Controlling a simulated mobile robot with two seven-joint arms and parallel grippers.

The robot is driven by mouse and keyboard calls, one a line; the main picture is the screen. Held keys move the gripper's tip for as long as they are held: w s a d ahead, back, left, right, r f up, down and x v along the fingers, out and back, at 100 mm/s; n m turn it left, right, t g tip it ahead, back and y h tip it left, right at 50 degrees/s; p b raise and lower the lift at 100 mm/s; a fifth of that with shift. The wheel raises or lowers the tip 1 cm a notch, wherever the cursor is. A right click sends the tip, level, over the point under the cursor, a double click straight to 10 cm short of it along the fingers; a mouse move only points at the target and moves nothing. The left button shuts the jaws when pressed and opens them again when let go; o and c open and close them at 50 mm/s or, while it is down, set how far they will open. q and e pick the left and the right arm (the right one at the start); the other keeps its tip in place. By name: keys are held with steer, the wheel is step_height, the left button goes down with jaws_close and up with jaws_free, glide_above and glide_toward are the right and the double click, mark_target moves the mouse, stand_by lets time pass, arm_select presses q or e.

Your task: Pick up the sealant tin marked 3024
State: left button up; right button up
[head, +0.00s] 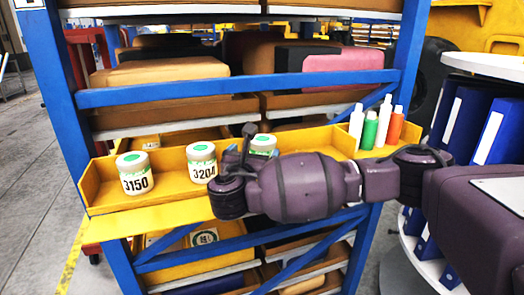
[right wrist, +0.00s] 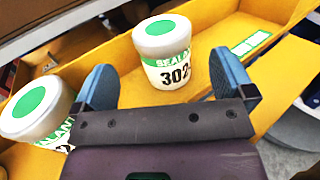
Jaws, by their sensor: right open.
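The sealant tin whose label reads 302, with its last digit cut off, stands upright in the right wrist view (right wrist: 166,62). In the head view this tin (head: 263,143) is partly hidden behind my right gripper (head: 244,150). My right gripper (right wrist: 162,75) is open and empty, its blue fingers to either side of the tin's near side. I cannot tell whether they touch it. My left gripper is not in view.
Tins marked 3204 (head: 201,163) and 3150 (head: 134,174) stand to the left in the yellow tray (head: 100,190). A tin (right wrist: 36,110) sits close beside the left finger in the wrist view. Several bottles (head: 370,128) stand at the tray's right end. Blue rack posts frame it.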

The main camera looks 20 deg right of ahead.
mark_target(263, 139)
steer(key=shift+x, duration=1.2)
steer(key=p+x, duration=0.1)
steer(key=x, duration=0.3)
steer(key=shift+s+d+p, duration=0.1)
steer(key=shift+p, duration=0.25)
steer(key=shift+w+d, duration=0.3)
steer(key=shift+w, duration=0.25)
steer(key=shift+c, duration=0.3)
steer(key=c, duration=1)
steer(key=shift+c, duration=0.2)
steer(key=shift+r, duration=0.15)
